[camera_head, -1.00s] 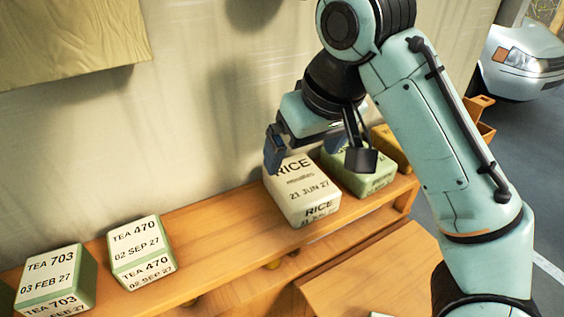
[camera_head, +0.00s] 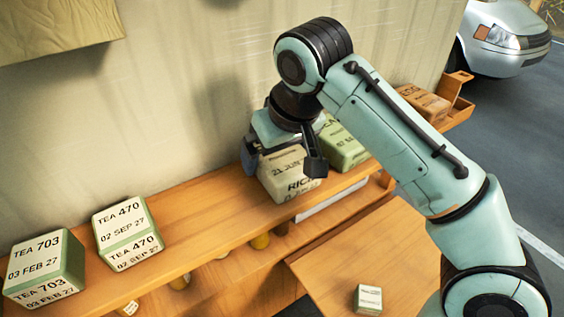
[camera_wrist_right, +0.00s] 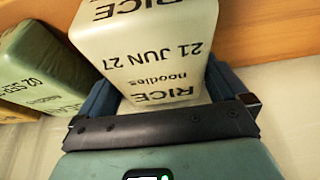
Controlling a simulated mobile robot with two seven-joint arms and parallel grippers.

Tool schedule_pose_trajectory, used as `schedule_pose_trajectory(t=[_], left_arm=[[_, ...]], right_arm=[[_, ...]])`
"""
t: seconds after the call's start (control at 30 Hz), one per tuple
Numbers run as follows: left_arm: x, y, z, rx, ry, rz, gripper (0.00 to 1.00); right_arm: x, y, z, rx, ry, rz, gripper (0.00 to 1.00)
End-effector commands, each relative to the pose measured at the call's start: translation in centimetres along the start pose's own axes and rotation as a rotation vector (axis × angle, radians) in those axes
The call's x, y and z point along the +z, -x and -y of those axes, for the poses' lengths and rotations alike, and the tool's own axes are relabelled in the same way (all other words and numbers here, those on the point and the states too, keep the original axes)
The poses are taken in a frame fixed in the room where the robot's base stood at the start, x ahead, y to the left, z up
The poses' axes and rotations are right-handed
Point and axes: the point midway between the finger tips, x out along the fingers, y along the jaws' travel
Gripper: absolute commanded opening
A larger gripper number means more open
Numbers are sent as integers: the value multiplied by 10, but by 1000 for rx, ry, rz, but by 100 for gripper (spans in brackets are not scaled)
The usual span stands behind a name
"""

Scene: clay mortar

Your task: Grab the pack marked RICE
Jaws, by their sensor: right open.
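The pack marked RICE (camera_head: 290,186) is a whitish block with black print, standing on the wooden shelf. In the right wrist view the same pack (camera_wrist_right: 150,50) shows RICE, 21 JUN 27 and a smaller word like "noodles", upside down. My right gripper (camera_head: 284,163) is over the pack, pointing down, its fingers apart on either side. In the wrist view its dark blue fingers (camera_wrist_right: 165,92) flank the pack, with a narrow gap visible at the right; contact on the left is unclear. The head view hides part of the pack's top behind the gripper. My left gripper is not in view.
A green pack (camera_head: 343,148) stands close to the right of the RICE pack. Packs TEA 470 (camera_head: 127,234) and TEA 703 (camera_head: 45,270) stand further left on the shelf (camera_head: 205,225). A brown pack (camera_head: 425,103) is at the far right. A small pack (camera_head: 368,299) lies lower.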

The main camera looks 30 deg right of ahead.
Motion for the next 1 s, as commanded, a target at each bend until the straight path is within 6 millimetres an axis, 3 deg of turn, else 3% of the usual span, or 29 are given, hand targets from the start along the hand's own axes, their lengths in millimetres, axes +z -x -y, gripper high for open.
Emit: schedule_pose_trajectory(t=[0.77,0.8,0.9,0.93,1.0], left_arm=[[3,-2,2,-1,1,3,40],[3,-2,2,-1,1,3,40],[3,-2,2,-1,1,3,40],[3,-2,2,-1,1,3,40],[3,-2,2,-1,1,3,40]], right_arm=[[2,-4,0,0,1,1,100],[2,-4,0,0,1,1,97],[2,-4,0,0,1,1,64],[2,-4,0,0,1,1,58],[2,-4,0,0,1,-1,58]])
